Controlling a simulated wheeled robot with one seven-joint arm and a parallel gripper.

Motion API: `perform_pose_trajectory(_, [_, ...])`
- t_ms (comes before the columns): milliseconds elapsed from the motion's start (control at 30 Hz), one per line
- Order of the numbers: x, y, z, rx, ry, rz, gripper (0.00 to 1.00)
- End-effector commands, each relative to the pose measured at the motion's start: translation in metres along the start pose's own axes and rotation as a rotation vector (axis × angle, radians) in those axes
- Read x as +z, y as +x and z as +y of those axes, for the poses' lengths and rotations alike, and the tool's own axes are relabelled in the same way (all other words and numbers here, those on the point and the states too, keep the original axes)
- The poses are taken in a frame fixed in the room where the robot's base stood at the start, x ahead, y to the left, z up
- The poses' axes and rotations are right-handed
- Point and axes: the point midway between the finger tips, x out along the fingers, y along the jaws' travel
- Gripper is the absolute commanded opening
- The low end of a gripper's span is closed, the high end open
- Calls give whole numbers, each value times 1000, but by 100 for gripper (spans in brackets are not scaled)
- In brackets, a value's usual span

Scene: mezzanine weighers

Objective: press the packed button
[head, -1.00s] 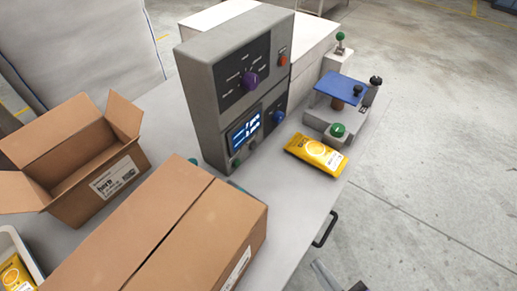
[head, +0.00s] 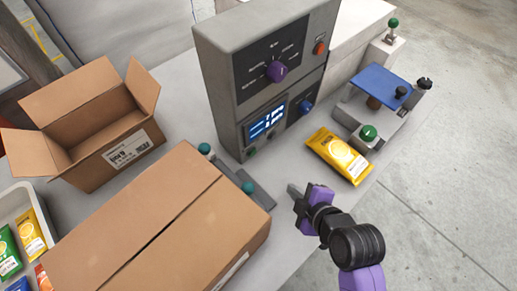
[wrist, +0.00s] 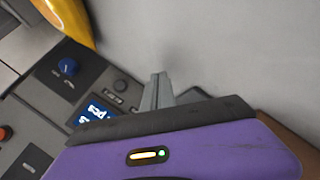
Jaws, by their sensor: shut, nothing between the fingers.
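No label reading "packed" is legible, so I cannot tell which button bears that name. A green button (head: 369,132) sits on a small grey box beside the weigher with the blue plate. Another green button (head: 393,23) tops a post at the far right. The grey control cabinet (head: 222,75) has an orange-red button (head: 319,48), a purple knob (head: 277,71), a blue knob (head: 306,107) and a lit display (head: 267,120). My gripper (head: 294,190) is shut and empty above the table, in front of the cabinet; its fingers (wrist: 156,91) also show in the wrist view.
A yellow packet (head: 338,156) lies between my gripper and the weigher (head: 378,82). A closed carton (head: 150,225) stands left of my gripper, with two teal-knobbed pieces behind it. An open carton (head: 78,165) and a packet tray (head: 45,222) are farther left.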

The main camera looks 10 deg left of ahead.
Motion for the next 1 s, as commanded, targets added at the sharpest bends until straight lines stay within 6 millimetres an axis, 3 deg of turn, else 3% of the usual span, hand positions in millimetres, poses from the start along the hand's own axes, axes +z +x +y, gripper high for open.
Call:
perform_pose_trajectory(200, [-22, 12, 10, -66, -123, 40, 0])
perform_pose_trajectory(733, [-28, 16, 12, -81, -151, 49, 0])
perform_pose_trajectory(1000, [-43, 35, 20, -80, -152, 50, 0])
